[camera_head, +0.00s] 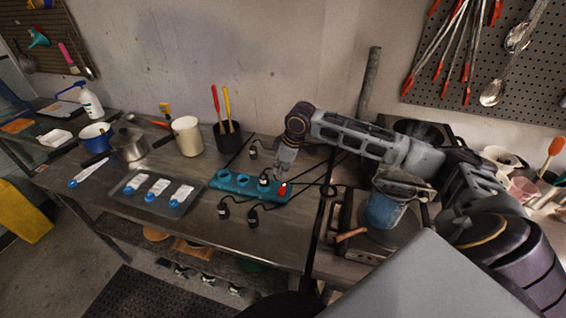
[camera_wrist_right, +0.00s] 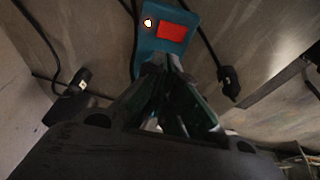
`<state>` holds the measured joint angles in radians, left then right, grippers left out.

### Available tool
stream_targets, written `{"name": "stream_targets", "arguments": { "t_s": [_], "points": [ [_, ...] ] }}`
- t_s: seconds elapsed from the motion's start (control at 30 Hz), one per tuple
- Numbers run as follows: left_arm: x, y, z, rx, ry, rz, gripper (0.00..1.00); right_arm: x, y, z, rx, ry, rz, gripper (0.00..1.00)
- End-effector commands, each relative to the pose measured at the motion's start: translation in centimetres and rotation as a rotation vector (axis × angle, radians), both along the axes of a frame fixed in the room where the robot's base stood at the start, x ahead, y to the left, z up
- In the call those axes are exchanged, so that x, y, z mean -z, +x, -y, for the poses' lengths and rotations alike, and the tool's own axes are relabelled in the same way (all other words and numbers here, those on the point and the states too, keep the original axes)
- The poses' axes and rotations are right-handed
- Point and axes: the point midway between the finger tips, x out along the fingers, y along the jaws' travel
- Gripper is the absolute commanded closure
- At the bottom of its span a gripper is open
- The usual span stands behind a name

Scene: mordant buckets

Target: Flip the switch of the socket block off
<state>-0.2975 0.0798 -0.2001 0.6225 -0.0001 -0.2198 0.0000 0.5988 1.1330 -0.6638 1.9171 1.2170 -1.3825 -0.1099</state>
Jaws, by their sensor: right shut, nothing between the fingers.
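The teal socket block (camera_head: 240,184) lies on the steel table, with round sockets along it and a red switch (camera_head: 283,188) at its right end. A black plug (camera_head: 264,181) sits at one of its sockets. The wrist view shows the block's end (camera_wrist_right: 150,50) with the red switch (camera_wrist_right: 172,31) and a small glowing light (camera_wrist_right: 148,22) beside it. My right gripper (camera_head: 281,176) is shut and empty, pointing down just above the switch end. In the wrist view its fingertips (camera_wrist_right: 163,64) are close to the block's end; contact cannot be told. My left gripper is not in view.
Loose black plugs (camera_head: 223,211) (camera_head: 253,217) with cables lie around the block, and another (camera_head: 253,153) lies behind it. A tray with labelled packets (camera_head: 128,200) is to the left. A hot plate with a blue pot (camera_head: 384,210) stands to the right.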

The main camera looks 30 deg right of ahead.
Motion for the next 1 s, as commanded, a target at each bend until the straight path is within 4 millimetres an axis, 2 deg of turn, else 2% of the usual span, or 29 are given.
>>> {"name": "stream_targets", "arguments": {
  "t_s": [0.3,0.5,0.7,1.0],
  "points": [
    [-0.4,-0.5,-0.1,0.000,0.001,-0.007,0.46,4.1,0.8,-0.4,0.001,0.000,-0.002,1.00],
    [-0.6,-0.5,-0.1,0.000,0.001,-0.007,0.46,6.0,1.0,-0.2,0.000,0.001,-0.001,1.00],
    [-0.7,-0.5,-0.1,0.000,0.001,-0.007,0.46,6.9,1.0,-0.1,-0.001,0.000,0.000,1.00],
    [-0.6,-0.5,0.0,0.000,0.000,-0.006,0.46,7.0,1.0,-0.1,-0.001,0.000,0.000,1.00]
  ]
}}
